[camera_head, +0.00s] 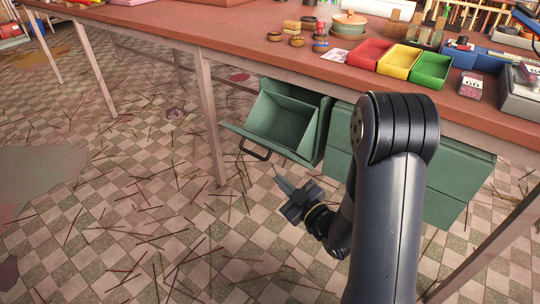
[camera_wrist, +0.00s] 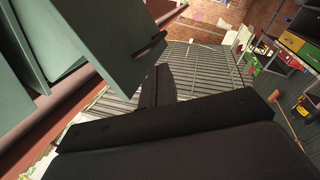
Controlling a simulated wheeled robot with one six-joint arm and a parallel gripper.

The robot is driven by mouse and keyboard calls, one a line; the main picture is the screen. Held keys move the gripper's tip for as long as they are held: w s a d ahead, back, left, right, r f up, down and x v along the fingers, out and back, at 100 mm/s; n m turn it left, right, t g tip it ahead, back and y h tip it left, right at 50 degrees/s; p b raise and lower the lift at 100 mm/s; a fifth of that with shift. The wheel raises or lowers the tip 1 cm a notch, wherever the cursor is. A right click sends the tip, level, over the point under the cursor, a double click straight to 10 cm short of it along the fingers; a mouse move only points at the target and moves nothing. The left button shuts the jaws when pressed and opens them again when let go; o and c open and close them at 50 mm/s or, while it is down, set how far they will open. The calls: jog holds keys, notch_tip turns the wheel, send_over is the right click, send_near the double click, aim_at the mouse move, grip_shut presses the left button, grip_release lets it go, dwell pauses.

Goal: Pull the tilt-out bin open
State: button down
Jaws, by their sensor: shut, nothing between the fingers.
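The green tilt-out bin (camera_head: 283,122) hangs under the work table and is tilted open, its top leaning out and its empty inside showing. Its dark handle (camera_head: 254,151) is on the front panel's lower left part. My gripper (camera_head: 279,181) is shut and empty, below and to the right of the handle and apart from it. In the wrist view, the green bin (camera_wrist: 100,35) fills the upper left, with the dark handle (camera_wrist: 150,49) on its edge. The shut fingers (camera_wrist: 157,84) point up near it without visibly holding it.
The red-topped table (camera_head: 200,30) runs above the bin, with a table leg (camera_head: 210,125) close to its left. Green drawers (camera_head: 440,180) stand to the right, partly behind my arm. Colored trays (camera_head: 398,62) sit on the tabletop. Thin sticks litter the checkered floor (camera_head: 120,220), otherwise open at left.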

jog(key=w+a+r+n+y, duration=0.1)
jog(key=w+r+n, duration=0.1)
jog(key=n, duration=0.9)
jog(key=w+a+r+n+y+p, duration=0.1)
jog(key=w+n, duration=0.3)
jog(key=n, duration=0.7)
jog(key=shift+w+a+r, duration=0.15)
jog(key=shift+a+r, duration=0.25)
jog(key=shift+a, duration=0.2)
jog(key=shift+w+d+r+b, duration=0.45)
jog(key=shift+w+r+b, duration=0.1)
jog(key=shift+r+b, duration=0.3)
jog(key=shift+f, duration=0.2)
